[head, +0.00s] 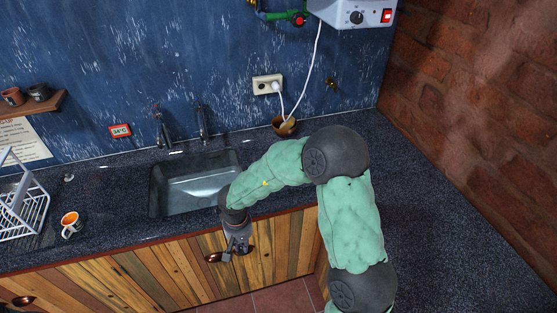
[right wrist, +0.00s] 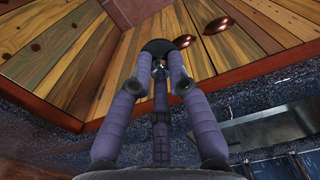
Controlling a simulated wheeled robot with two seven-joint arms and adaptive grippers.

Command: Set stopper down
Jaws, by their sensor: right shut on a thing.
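My right gripper (head: 238,246) hangs in front of the wooden cabinet doors, just past the counter's front edge near the sink's right end. In the right wrist view its fingers (right wrist: 158,68) are closed around a small dark round piece, which looks like the stopper (right wrist: 155,47). In the head view the held piece is too small and covered to make out. The grey sink basin (head: 162,200) is set in the dark speckled counter (head: 110,246). My left gripper is not in view.
A white mug with orange inside (head: 70,224) and a white dish rack (head: 37,214) stand left of the sink. A small grey object (head: 68,177) lies behind them. A brown bowl (head: 279,131) sits by the back wall. The right counter (head: 440,210) is clear.

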